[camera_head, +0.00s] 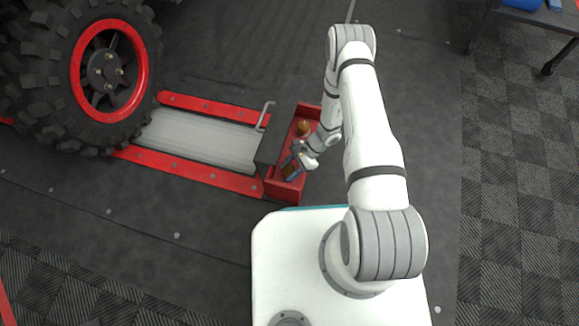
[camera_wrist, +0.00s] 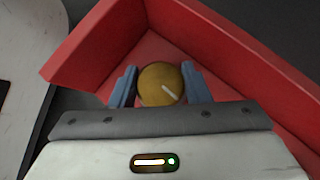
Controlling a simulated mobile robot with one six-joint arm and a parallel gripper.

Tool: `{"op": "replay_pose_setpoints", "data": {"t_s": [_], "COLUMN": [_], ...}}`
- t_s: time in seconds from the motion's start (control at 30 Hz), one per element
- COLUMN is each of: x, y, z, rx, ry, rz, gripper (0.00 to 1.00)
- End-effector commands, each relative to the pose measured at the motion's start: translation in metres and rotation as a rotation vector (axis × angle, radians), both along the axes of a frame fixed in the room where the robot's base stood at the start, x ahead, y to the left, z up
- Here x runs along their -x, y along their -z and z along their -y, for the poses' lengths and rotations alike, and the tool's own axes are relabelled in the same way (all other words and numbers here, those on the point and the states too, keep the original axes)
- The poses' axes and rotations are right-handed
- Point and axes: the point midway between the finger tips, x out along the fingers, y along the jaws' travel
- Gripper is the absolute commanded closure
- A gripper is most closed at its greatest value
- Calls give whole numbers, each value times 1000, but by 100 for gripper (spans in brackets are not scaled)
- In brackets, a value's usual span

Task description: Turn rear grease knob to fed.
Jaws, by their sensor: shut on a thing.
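A round brass knob (camera_wrist: 160,84) with a white pointer line sits inside a red tray-like housing (camera_wrist: 92,50). In the wrist view the line slants from upper left to lower right. My gripper (camera_wrist: 161,87) has its two blue fingers on either side of this knob and is shut on it. In the head view my gripper (camera_head: 291,165) is at the near part of the red housing (camera_head: 285,190). A second brass knob (camera_head: 303,128) shows farther back in the housing, clear of the fingers. I see no readable labels, so I cannot tell which knob is named rear.
The housing joins the end of the red-framed roller bed (camera_head: 200,140), with a dark cover (camera_head: 276,140) and a grey bent handle (camera_head: 265,115) beside it. A big tyre with a red rim (camera_head: 108,70) stands at left. Dark floor right of my arm is clear.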

Motion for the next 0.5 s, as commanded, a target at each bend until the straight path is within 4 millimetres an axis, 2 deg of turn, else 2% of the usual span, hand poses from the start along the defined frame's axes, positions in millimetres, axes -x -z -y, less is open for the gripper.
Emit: {"op": "replay_pose_setpoints", "data": {"t_s": [0.27, 0.5], "x": [0, 0], "y": [-1, -1], "z": [1, 1], "rx": [1, 2], "ry": [181, 406], "rz": [-1, -3], "gripper": [80, 80]}}
